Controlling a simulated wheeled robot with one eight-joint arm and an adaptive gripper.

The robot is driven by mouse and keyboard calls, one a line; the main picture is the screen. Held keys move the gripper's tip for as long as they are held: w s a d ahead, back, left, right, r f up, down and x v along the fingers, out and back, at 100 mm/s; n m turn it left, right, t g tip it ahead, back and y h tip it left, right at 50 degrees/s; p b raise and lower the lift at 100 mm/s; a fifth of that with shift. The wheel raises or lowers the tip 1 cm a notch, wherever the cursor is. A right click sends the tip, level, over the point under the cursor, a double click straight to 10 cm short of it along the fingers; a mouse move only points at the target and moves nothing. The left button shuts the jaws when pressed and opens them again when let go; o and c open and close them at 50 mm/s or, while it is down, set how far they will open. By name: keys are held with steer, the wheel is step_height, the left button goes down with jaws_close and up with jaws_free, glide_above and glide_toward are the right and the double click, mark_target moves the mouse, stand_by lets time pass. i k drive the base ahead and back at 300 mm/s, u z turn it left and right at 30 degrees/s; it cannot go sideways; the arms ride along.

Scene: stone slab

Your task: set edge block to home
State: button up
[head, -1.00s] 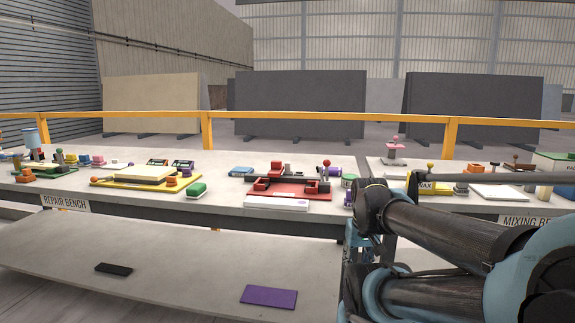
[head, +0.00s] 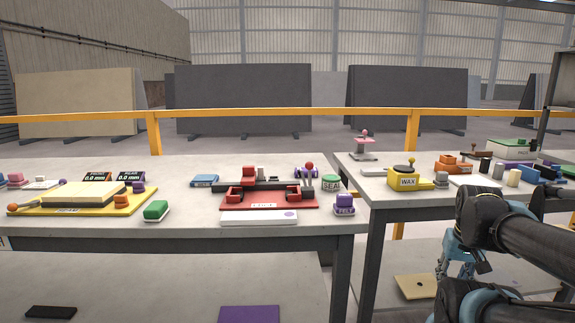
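I cannot tell for sure which piece is the edge block, and no spot readable as "home" shows. A red fixture (head: 292,203) with a black rail (head: 231,187) and red blocks (head: 249,173) stands on the middle bench. A purple labelled block (head: 344,204) sits right of the fixture. A green block (head: 156,209) with a pale base sits left of it. My gripper (head: 457,262) hangs low at right, in front of the benches and apart from these things. It is partly hidden by my arm, and its fingers are unclear.
A yellow board (head: 47,209) bears a pale slab (head: 84,194) at left. A white plate (head: 259,218) lies before the fixture. The right bench (head: 380,187) holds a yellow wax tub (head: 404,184) and several blocks. A gap separates the benches. A yellow rail (head: 250,113) runs behind.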

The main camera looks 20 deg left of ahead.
mark_target(249, 177)
steer(key=z, duration=1.3)
steer(key=k, duration=0.55)
steer(key=u, duration=2.05)
